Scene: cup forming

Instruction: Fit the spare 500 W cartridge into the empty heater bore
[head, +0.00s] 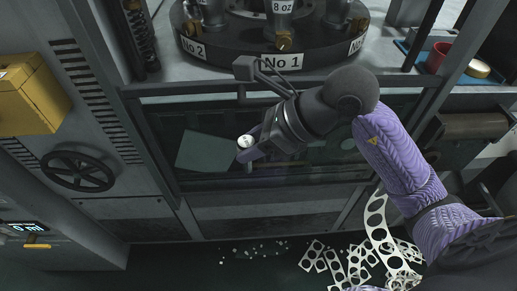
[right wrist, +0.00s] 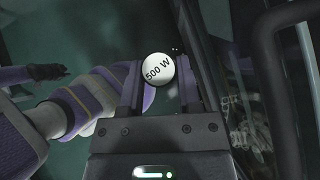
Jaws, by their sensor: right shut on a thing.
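The spare 500 W cartridge shows its round white end cap in the head view (head: 245,142), and its "500 W" print reads in the right wrist view (right wrist: 157,68). My right gripper (head: 249,151) is shut on it, with the cap between the fingertips in the right wrist view (right wrist: 156,85). The cartridge's body is mostly hidden. It is held in front of the dark glass panel of the machine, below the station marked No 1. I cannot make out the empty heater bore in either view. My left gripper is not identifiable.
Above is the round dark turret (head: 275,53) with numbered stations. A handwheel (head: 77,171) and yellow box (head: 30,95) are on the left. A blue tray (head: 420,60) with a red cup (head: 437,57) is upper right. Punched sheet scrap (head: 379,232) litters the floor.

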